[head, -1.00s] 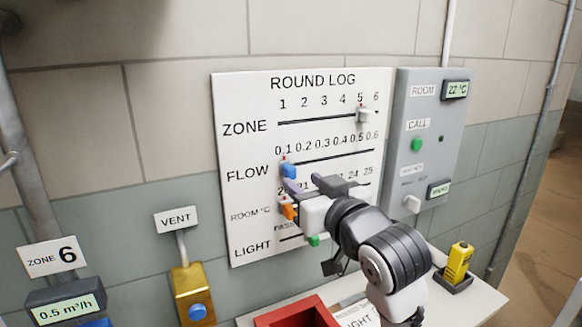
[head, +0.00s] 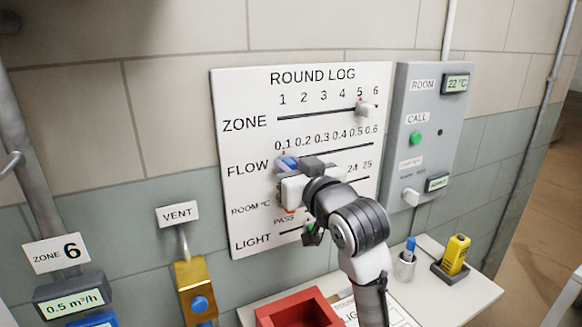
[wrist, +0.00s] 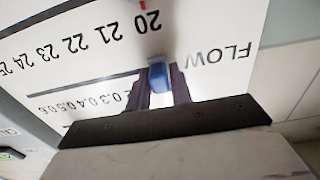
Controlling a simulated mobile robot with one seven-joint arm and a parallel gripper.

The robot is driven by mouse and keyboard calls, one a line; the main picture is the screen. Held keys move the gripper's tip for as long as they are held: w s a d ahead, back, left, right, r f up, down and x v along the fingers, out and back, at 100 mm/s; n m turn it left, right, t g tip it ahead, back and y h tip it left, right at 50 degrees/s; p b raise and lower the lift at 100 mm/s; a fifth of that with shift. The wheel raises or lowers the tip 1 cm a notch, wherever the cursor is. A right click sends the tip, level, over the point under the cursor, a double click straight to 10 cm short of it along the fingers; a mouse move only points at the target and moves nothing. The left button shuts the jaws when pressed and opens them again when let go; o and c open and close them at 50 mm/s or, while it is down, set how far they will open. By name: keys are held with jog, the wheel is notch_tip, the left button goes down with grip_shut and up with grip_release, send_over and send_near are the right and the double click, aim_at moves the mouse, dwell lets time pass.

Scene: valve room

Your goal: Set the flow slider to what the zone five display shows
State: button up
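The flow slider (head: 287,163), a blue knob, sits at the left end of its track, near 0.1. My gripper (head: 289,164) is at this knob, and its fingers partly cover it. In the wrist view the blue knob (wrist: 158,78) lies between my two dark fingers, which appear to touch both sides. The round log board (head: 235,95) is white with ZONE, FLOW, ROOM and LIGHT rows. The zone slider (head: 366,108) stands at 5. No zone five display is in view; the display (head: 73,304) at the lower left is under a ZONE 6 sign and reads 0.5 m³/h.
A grey panel (head: 428,130) with a 22 °C display and green call button is right of the board. A brass vent box (head: 190,280) hangs left.

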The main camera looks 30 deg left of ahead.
aim_at(322, 153)
grip_shut()
jog(key=w+d, duration=0.1)
jog(key=w, duration=0.1)
jog(key=w+d, duration=0.2)
jog(key=w, duration=0.1)
jog(key=w+d, duration=0.1)
jog(key=w, duration=0.1)
jog(key=shift+w+d, duration=0.35)
jog(key=shift+w, duration=0.05)
jog(key=o, duration=0.8)
grip_release()
jog(key=shift+c, duration=0.2)
jog(key=b+v, duration=0.4)
jog(key=v, duration=0.9)
jog(key=shift+s+d, duration=0.2)
jog(key=shift+d, duration=0.1)
